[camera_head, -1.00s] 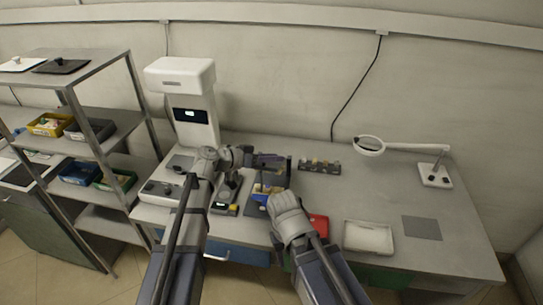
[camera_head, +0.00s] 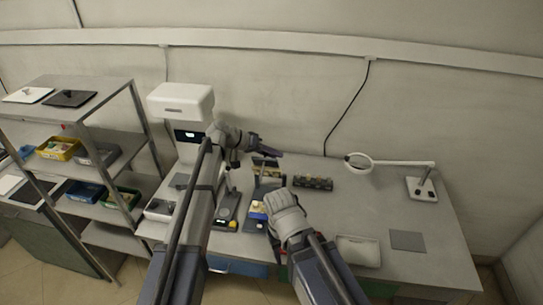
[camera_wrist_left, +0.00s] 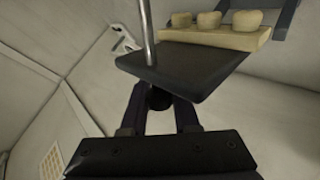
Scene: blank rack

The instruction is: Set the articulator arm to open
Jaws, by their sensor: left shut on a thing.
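The articulator (camera_head: 266,171) stands on the bench in front of my arms. In the left wrist view its upper arm is a dark plate (camera_wrist_left: 190,72) carrying a cream dental cast (camera_wrist_left: 215,35) with several teeth, next to a metal pin (camera_wrist_left: 147,30). My left gripper (camera_wrist_left: 158,100) is shut on a small dark knob (camera_wrist_left: 158,97) at the plate's edge. In the head view the left gripper (camera_head: 270,152) is at the top of the articulator. My right arm's end (camera_head: 285,210) is just in front of it; its fingers are hidden. The articulator's lower part is partly covered.
A white scanner-like machine (camera_head: 180,105) stands at the left rear. A dark block of small parts (camera_head: 312,183), a magnifier lamp (camera_head: 358,162), a white tray (camera_head: 358,250) and a grey mat (camera_head: 407,240) lie to the right. A shelf rack (camera_head: 125,150) stands left.

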